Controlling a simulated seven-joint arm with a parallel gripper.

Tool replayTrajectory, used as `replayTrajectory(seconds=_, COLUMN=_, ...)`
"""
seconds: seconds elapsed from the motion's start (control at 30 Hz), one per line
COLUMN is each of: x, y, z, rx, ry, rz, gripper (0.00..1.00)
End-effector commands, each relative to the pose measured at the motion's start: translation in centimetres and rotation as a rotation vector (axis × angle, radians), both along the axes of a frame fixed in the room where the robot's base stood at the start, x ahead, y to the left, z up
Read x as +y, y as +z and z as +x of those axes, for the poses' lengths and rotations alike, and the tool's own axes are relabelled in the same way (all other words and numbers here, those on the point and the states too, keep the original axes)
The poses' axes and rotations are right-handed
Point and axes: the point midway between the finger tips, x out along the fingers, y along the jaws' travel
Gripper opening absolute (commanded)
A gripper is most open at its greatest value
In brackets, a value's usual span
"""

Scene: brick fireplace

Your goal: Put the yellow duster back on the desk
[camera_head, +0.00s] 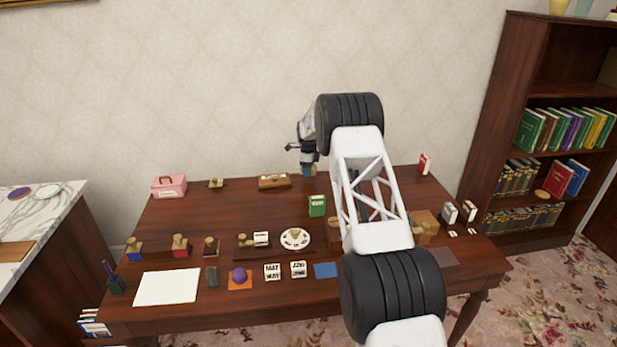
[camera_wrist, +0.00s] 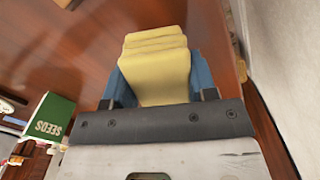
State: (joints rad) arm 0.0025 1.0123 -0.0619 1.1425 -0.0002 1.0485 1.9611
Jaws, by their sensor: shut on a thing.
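The yellow duster (camera_wrist: 155,68) is a folded pale-yellow cloth. In the wrist view it is between the blue fingers of my gripper (camera_wrist: 155,90), which is shut on it. In the head view my gripper (camera_head: 309,169) is low over the back of the dark wooden desk (camera_head: 240,206), right of the brown case; the duster cannot be made out there. The desk's brown top also shows in the wrist view (camera_wrist: 85,45). I cannot tell whether the duster touches the desk.
A green seeds box (camera_head: 317,205) stands in front of my gripper. A brown case (camera_head: 274,181) and a pink case (camera_head: 169,185) lie along the back. Stamps, cards and a round dial (camera_head: 296,239) fill the front. The back-left middle has free room. The wall is close behind.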

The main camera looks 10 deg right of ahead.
Motion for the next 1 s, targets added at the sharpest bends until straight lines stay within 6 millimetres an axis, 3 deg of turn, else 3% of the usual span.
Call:
replayTrajectory(seconds=0.33, x=0.0, y=-0.4, z=0.0, rx=0.001, ry=0.000, rz=0.000, gripper=0.26)
replayTrajectory(seconds=0.7, x=0.0, y=-3.4, z=0.0, rx=0.000, ry=0.000, rz=0.000, gripper=0.26)
replayTrajectory(seconds=1.0, x=0.0, y=-3.5, z=0.0, rx=0.000, ry=0.000, rz=0.000, gripper=0.26)
